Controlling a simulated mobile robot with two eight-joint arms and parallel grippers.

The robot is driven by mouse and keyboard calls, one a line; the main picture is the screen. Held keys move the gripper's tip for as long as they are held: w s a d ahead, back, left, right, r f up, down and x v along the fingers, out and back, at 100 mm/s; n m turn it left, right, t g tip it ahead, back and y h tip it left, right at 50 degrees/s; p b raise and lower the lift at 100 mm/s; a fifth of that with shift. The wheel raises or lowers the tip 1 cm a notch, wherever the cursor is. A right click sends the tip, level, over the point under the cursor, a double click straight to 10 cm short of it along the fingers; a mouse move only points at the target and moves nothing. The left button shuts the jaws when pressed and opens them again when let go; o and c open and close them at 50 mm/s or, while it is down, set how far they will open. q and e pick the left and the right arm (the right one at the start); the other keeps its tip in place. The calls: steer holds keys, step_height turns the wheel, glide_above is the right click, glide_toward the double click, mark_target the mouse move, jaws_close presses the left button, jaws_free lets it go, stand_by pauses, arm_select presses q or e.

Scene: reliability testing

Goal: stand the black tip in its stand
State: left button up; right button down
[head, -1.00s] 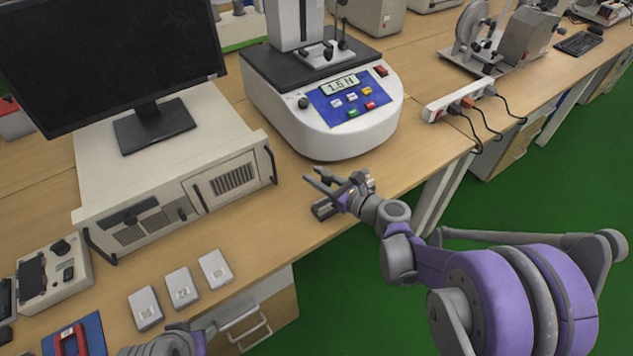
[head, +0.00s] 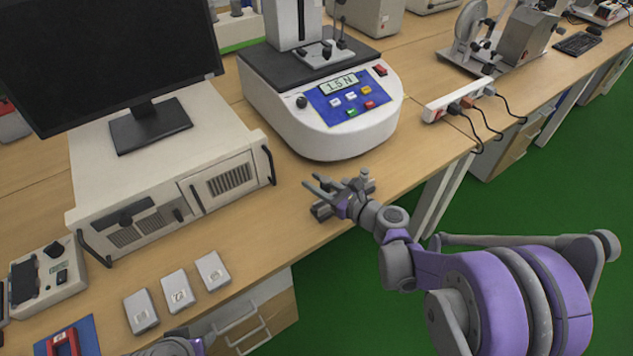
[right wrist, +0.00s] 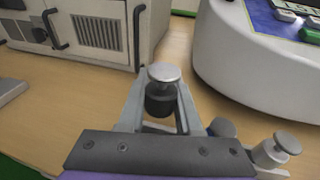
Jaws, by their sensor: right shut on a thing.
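My right gripper (head: 315,185) is over the front of the table, between the beige case and the force tester. In the right wrist view its fingers (right wrist: 160,112) are shut around the black tip (right wrist: 160,102), a short dark cylinder with a silver disc on top. The tip looks upright; its lower end is hidden. Silver-capped pieces (right wrist: 275,150) show beside the gripper at the right wrist view's lower right. Only part of my left arm shows, at the bottom.
The white force tester (head: 330,135) stands just behind the gripper. The beige case (head: 170,180) with a monitor on it stands to the left. Three small light boxes (head: 177,291) lie near the front edge. Some bare tabletop lies between case and gripper.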

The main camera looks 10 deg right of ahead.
steer(key=shift+f, duration=0.2)
steer(key=shift+f+b, duration=0.7)
steer(key=shift+f, duration=0.05)
steer(key=shift+f, duration=0.25)
steer(key=shift+f+b, duration=0.35)
steer(key=shift+b, duration=0.15)
steer(key=shift+f, duration=0.25)
steer(key=shift+f+b, duration=0.5)
steer(key=shift+b, duration=0.05)
steer(key=shift+s+f, duration=0.1)
steer(key=shift+f, duration=0.1)
stand_by(0.3)
